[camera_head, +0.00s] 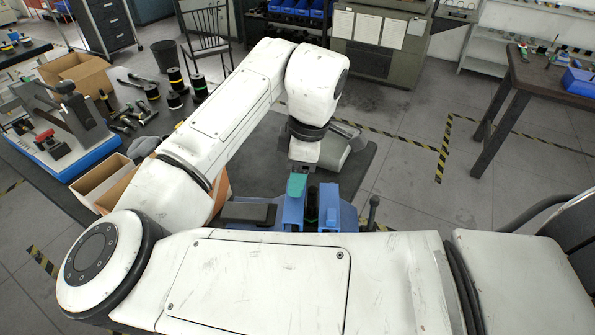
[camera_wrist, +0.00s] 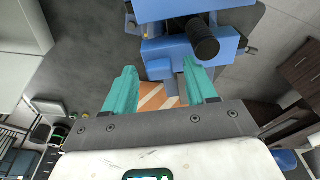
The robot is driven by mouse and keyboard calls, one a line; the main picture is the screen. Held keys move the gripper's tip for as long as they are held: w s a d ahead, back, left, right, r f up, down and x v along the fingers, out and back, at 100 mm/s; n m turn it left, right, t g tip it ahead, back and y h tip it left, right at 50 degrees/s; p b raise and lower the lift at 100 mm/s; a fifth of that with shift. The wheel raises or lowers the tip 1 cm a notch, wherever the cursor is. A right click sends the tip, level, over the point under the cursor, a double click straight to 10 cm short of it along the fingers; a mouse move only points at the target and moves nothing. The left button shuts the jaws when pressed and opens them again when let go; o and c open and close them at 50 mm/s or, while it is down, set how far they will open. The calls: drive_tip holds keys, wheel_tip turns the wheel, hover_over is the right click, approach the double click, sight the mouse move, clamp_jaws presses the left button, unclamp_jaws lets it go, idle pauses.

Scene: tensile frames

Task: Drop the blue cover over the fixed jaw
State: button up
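A blue vise (camera_head: 291,212) stands on the dark bench just below my gripper (camera_head: 297,185), whose teal finger shows there. In the wrist view the blue vise body (camera_wrist: 205,46) fills the top, with a dark cylinder sticking out toward me. A lighter blue block (camera_wrist: 159,68) shows at its lower left; I cannot tell whether this is the cover or part of the vise. My gripper (camera_wrist: 160,75) has its two teal fingers apart, with nothing seen held between them. The right fingertip overlaps the vise in the picture; contact cannot be told. The fixed jaw is not clearly distinguishable.
My white arm hides much of the bench. An open cardboard box (camera_head: 104,183) and a tool press on a blue base (camera_head: 75,160) lie to the left, with several spools and hand tools behind. A grey object (camera_head: 340,150) sits behind my gripper.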

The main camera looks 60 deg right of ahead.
drive_tip(key=shift+o, duration=0.2)
wheel_tip(320, 180, up, 11)
drive_tip(key=s, duration=0.1)
drive_tip(key=shift+s+d+f, duration=0.15)
drive_tip(key=shift+s+d, duration=0.1)
drive_tip(key=shift+d, duration=0.15)
idle(0.4)
